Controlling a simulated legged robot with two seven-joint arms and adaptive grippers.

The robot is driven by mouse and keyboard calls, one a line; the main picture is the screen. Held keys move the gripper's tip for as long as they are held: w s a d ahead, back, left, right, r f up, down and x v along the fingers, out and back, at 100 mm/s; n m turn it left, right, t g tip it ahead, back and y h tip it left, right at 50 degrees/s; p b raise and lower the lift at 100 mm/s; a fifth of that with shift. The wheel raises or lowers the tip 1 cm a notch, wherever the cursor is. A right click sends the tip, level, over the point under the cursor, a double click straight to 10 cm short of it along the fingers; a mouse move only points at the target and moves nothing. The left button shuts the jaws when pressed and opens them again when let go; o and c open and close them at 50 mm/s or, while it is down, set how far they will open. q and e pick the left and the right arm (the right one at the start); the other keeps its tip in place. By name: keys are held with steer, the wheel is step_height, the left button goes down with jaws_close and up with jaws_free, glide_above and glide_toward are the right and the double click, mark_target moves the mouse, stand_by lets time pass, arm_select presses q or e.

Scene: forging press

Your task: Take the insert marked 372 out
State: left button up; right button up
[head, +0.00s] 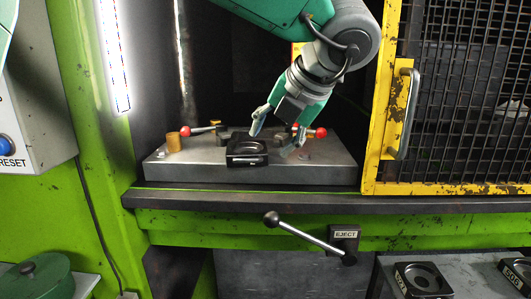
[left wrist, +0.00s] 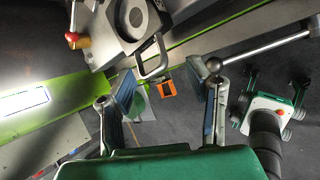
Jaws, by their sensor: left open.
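A black square insert (head: 247,160) with a round recess sits on the grey press bed (head: 190,173); its marking is too small to read. It also shows at the top of the left wrist view (left wrist: 120,27), with a loop-shaped handle (left wrist: 151,58) on its near side. My left gripper (head: 278,134) is open and empty, just right of the insert in the head view. In the left wrist view its two fingers (left wrist: 168,103) stand well apart, with nothing between the tips. My right gripper does not show.
Red-knobbed levers (head: 185,132) (head: 321,132) flank the insert. The EJECT lever (head: 305,236) projects below the bed. A yellow-framed mesh door (head: 379,150) stands right. Other inserts (head: 422,281) (head: 515,272) lie on a grey table at the lower right.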

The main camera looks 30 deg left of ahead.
arm_select(q)
steer(key=shift+v, duration=2.55)
